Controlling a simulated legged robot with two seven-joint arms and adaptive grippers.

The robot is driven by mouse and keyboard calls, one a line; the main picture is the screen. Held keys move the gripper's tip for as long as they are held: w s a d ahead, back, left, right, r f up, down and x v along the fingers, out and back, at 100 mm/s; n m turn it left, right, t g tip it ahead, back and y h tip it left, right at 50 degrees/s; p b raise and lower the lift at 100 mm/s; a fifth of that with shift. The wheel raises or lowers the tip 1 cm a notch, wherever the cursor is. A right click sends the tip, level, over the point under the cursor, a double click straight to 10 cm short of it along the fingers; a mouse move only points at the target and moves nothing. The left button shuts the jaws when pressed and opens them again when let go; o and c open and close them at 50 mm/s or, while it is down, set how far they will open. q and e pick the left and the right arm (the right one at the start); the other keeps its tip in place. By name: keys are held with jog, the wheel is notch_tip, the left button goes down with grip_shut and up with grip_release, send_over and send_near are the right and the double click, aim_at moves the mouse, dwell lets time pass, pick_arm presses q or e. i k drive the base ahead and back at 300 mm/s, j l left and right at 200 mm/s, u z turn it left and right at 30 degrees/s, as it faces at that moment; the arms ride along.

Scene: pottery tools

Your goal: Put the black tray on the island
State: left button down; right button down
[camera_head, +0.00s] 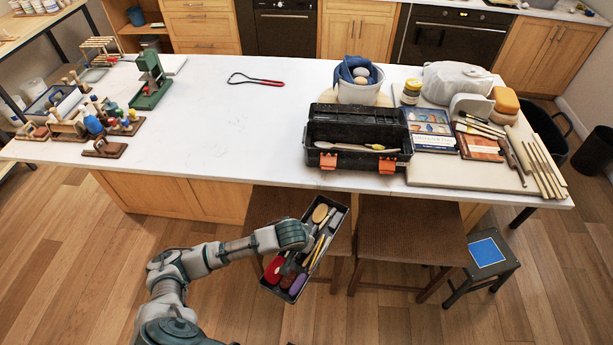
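The black tray (335,240) is full of pottery tools, with wooden handles and red and purple pieces showing. It hangs tilted in the air in front of the island, over a brown stool. My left gripper (305,237) is at the tray's upper middle and appears shut on it; the fingertips are mostly hidden against the tray and tools. The island (230,125) has a white top, higher up in the picture than the tray. My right gripper is not in view.
An open black toolbox (357,128) with orange latches stands near the island's front edge. A cream board (450,172) with books and tools is at the right. Small tool stands (75,125) are at the left. The island's middle is clear except for a red-handled tool (256,79).

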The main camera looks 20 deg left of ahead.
aim_at(221, 109)
jog(key=k+j+z, duration=0.1)
jog(key=j, duration=0.35)
jog(key=k+j, duration=0.15)
jog(key=j, duration=0.25)
jog(key=k+j+z, duration=0.15)
jog(key=j, duration=0.3)
jog(key=k+j, duration=0.1)
jog(key=j, duration=0.35)
jog(key=k+j+z, duration=0.15)
jog(key=j, duration=0.25)
jog(key=k+j, duration=0.2)
jog(key=j, duration=0.2)
jog(key=k+j+z, duration=0.15)
jog(key=j, duration=0.25)
